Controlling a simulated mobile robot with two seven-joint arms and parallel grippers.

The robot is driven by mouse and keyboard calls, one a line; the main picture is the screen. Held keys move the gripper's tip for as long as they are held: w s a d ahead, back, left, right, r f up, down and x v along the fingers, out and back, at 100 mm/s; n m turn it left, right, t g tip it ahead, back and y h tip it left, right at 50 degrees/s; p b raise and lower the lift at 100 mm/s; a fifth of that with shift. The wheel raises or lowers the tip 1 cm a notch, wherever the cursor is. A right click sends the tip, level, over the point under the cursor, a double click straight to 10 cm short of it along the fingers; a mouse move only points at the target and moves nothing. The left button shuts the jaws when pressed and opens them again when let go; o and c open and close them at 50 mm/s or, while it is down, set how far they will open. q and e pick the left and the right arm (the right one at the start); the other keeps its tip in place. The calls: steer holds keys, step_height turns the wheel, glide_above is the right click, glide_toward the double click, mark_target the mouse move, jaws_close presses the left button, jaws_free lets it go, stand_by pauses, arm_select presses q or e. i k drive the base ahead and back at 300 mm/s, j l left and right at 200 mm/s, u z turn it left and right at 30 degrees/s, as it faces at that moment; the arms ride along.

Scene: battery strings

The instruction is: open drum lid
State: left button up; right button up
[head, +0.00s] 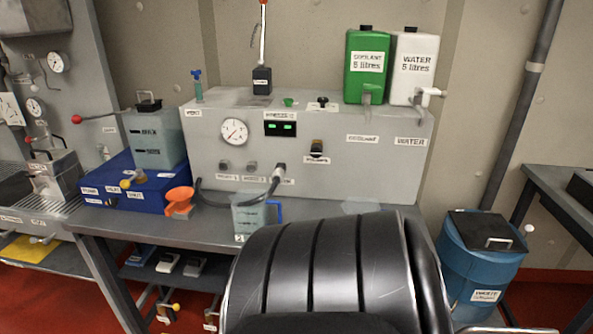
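The blue drum (478,275) stands on the floor at the right, with a white WASTE label on its front. Its black lid (480,228) lies over the top and looks closed. A pale handle (498,243) sits on the lid's front part. A small white knob (529,228) shows at the drum's right edge. Neither of my grippers is in view. A large dark, ribbed part of my own body fills the bottom middle and hides the floor left of the drum.
A grey bench (215,222) carries a panel box (350,155) with a gauge, a green COOLANT canister (366,67) and a white WATER canister (413,68). An orange funnel (179,199) and a clear jug (248,213) stand in front. Another table (560,196) stands close right of the drum.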

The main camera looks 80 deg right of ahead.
mark_target(487, 231)
steer(key=z, duration=0.45)
steer(key=j+z, duration=0.1)
steer(key=z, duration=0.8)
steer(key=k+z, duration=0.1)
steer(key=z, duration=1.3)
steer(key=k+z, duration=0.1)
steer(key=z, duration=0.35)
